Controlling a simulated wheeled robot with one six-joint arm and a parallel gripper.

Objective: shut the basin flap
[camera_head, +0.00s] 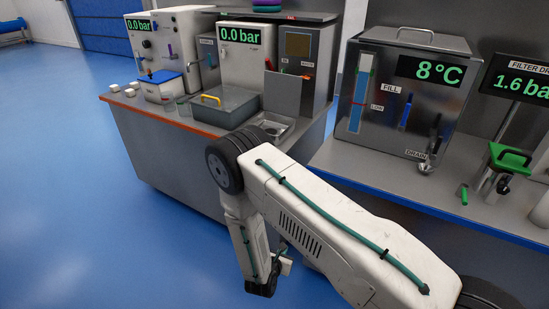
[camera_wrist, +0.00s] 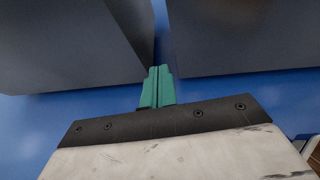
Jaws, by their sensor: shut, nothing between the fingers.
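A grey box-shaped basin (camera_head: 236,116) stands on the left bench. From here I cannot tell whether that top is fully shut. A small steel tray (camera_head: 283,121) lies to its right, partly hidden by my arm. My gripper's green fingers (camera_wrist: 157,88) are together and empty in the wrist view. In the head view my wrist hangs low in front of the benches, well below and apart from the basin. The wrist view does not show the basin.
The left bench (camera_head: 180,155) holds a white tub with a blue lid (camera_head: 160,86), small white cups (camera_head: 130,90) and gauge machines (camera_head: 247,55). A steel tank (camera_head: 390,125) and a green-handled clamp (camera_head: 507,158) stand on the right bench (camera_head: 400,187). Blue floor (camera_head: 75,190) is clear at left.

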